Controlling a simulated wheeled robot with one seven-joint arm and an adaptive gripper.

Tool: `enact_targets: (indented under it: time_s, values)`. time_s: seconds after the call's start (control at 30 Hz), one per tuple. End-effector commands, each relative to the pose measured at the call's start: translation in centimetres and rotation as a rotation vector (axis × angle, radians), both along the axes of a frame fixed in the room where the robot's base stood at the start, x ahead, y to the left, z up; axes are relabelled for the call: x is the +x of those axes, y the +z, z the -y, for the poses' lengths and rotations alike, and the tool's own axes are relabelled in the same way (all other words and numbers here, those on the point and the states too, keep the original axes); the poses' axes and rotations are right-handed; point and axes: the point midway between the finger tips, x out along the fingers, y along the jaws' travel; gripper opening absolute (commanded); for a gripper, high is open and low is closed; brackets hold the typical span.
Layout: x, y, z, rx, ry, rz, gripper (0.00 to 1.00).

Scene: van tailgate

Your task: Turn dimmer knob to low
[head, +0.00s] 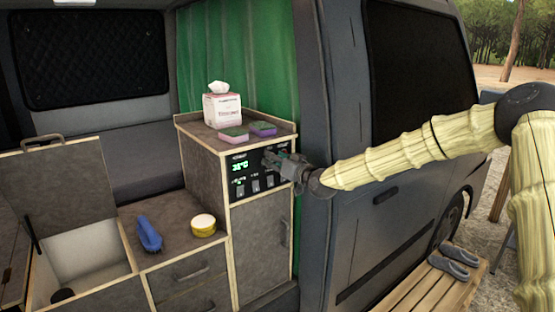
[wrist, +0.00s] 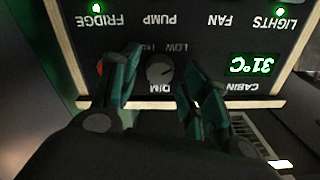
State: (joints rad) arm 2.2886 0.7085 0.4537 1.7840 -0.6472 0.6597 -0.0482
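The control panel (head: 233,194) is a dark face on the upper front of the wooden cabinet. It fills the wrist view upside down. The round grey dimmer knob (wrist: 160,74) sits by the "DIM" and "LOW" labels; its exact pointer direction is hard to read. My gripper (wrist: 162,60) is open, with one finger on each side of the knob and visible gaps between. I cannot tell how far the fingertips are from the panel face. In the head view my gripper (head: 277,160) is at the panel's upper right and hides the knob.
The panel has a green temperature display (wrist: 251,65) and FRIDGE, PUMP, FAN and LIGHTS labels with switches below. A tissue box (head: 222,110) and two sponges (head: 262,129) stand on the cabinet top. The van's door pillar (head: 313,110) is close to the right of my gripper.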

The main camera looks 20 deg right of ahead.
Motion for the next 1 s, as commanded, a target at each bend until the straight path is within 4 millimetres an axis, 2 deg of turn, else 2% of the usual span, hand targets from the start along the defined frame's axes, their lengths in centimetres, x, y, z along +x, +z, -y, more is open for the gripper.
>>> enact_targets:
  time_s: [0.27,0.43,1.0]
  values:
    - [0.0,0.0,0.1,0.000,0.000,0.000,0.50]
    - [-0.9,0.1,0.4,0.001,-0.002,0.001,0.50]
    - [-9.3,0.2,3.4,0.003,-0.001,0.002,0.50]
